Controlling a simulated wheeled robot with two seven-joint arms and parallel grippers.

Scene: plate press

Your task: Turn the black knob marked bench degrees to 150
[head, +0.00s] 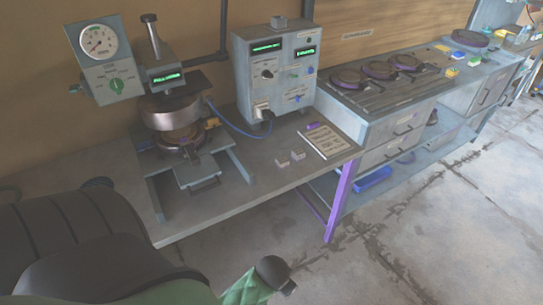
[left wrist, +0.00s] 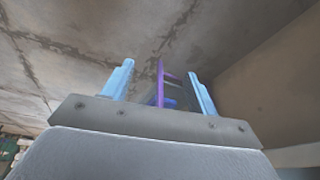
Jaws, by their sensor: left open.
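A grey control box (head: 243,75) stands on the bench. My right gripper is not in view.
A plate press (head: 175,120) with a gauge panel (head: 103,60) stands left of the box. A printed card (head: 326,141) and small grey blocks (head: 290,158) lie in front of it. A hotplate bench (head: 375,85) adjoins at right. The floor (head: 440,220) in front is clear.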

